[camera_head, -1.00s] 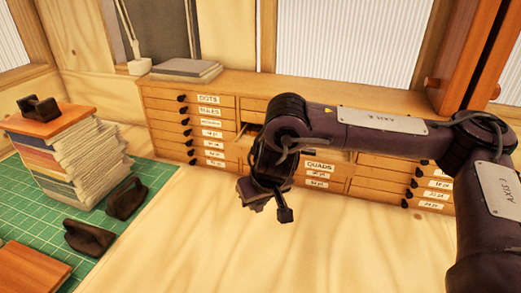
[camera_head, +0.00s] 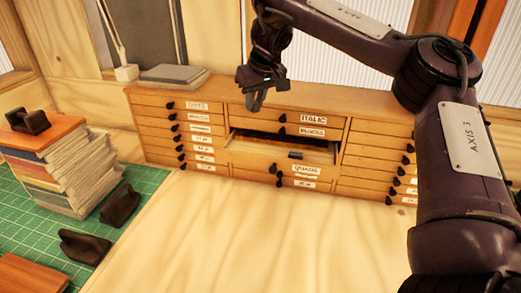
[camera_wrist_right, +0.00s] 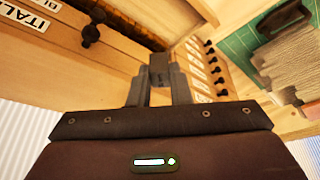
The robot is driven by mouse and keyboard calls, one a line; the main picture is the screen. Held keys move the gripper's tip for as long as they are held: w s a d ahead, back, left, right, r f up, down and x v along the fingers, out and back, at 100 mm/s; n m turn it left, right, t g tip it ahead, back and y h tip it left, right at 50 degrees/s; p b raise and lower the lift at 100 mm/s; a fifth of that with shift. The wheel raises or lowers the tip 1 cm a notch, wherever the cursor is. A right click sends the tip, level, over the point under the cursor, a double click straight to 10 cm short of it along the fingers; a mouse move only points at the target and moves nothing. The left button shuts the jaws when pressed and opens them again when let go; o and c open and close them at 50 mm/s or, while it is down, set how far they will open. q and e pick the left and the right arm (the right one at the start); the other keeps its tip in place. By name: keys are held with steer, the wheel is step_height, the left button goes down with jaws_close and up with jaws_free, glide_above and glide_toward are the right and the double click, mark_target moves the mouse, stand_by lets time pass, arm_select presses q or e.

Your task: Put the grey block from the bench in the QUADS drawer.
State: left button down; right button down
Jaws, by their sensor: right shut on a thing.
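My right gripper (camera_head: 256,101) is raised above the cabinet top, fingers pointing down. In the right wrist view its fingers (camera_wrist_right: 158,88) are shut on a grey block (camera_wrist_right: 159,66), which sticks out past the tips. The QUADS drawer (camera_head: 325,173) is pulled out of the middle column, below and to the right of the gripper, and its inside partly shows. A small dark piece (camera_head: 296,155) shows in it near the front; I cannot tell what it is. My left gripper is not in view.
The wooden cabinet (camera_head: 215,93) has labelled drawers with dark knobs. A grey slab stack (camera_head: 172,75) lies on its top at the left. Stacked books (camera_head: 60,165) and dark handled tools (camera_head: 120,205) stand on a green mat. The bench (camera_head: 240,240) in front is clear.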

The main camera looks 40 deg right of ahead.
step_height(320, 180, down, 9)
steer(key=shift+d+f+b, duration=0.1)
steer(key=shift+b, duration=1.15)
steer(key=shift+f+b, duration=0.95)
steer(key=shift+f, duration=1.5)
steer(key=c, duration=1.3)
jaws_free()
steer(key=shift+f, duration=0.1)
steer(key=shift+p+v, duration=2.65)
steer(key=shift+v, duration=3.5)
